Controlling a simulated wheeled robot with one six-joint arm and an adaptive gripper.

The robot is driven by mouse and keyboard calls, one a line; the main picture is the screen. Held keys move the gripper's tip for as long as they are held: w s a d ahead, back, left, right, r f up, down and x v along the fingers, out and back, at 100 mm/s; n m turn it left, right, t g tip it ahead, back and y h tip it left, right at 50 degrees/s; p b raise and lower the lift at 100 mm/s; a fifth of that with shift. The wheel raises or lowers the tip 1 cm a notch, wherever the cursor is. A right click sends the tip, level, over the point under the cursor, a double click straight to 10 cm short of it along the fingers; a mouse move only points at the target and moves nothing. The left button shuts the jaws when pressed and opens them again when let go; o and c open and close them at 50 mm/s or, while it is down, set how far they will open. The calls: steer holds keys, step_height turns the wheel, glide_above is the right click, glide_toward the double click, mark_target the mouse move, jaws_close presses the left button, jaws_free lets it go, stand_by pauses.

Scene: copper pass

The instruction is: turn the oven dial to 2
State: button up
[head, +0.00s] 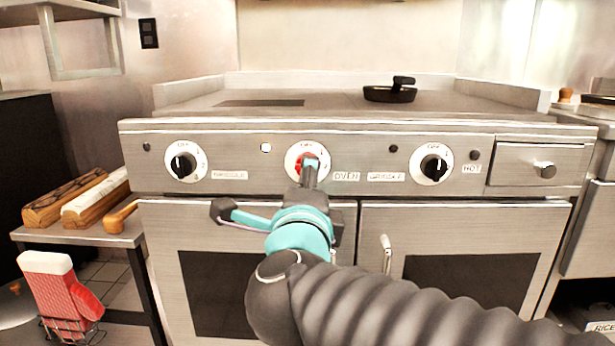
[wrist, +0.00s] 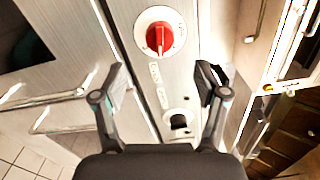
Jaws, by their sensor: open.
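The oven dial (head: 299,163) is a red knob on a round white plate, marked OFF at its top, on the steel front panel. The OVEN label (head: 346,177) is just right of it. My gripper (head: 309,174) is in front of the dial and hides part of it in the head view. In the wrist view the red dial (wrist: 160,38) shows whole, beyond the open, empty fingers (wrist: 163,75) and off towards the top of the picture. The fingers look apart from it. I cannot read which number it points to.
Black griddle knobs sit left (head: 182,165) and right (head: 434,168) of the oven dial. Oven doors with a handle (head: 387,254) lie below. A black pan (head: 390,93) rests on the cooktop. A low side table (head: 75,236) with wooden blocks stands at left.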

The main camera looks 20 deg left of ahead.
steer(key=shift+v, duration=1.4)
steer(key=s+a+f+n+g+y, duration=0.4)
steer(key=s+a+n+g+y, duration=0.2)
steer(key=a+n+y, duration=0.35)
steer(key=s+d+f+n+g+h+p, duration=0.15)
steer(key=s+f+n+g, duration=0.3)
steer(key=n, duration=0.45)
steer(key=d+f+n+g+h+p, duration=0.1)
steer(key=d+f+h+p, duration=0.3)
steer(key=d, duration=1)
steer(key=d+f+n+g+h+p, duration=0.15)
steer(key=d+f+h, duration=0.4)
steer(key=d, duration=0.75)
steer(key=d+r+m+t+h+p, duration=0.1)
steer(key=d+r+m+h+p, duration=0.2)
steer(key=d, duration=0.6)
steer(key=shift+w+d+r+m+p, duration=0.2)
steer(key=shift+d+r+m+p, duration=0.15)
steer(key=shift+r, duration=0.4)
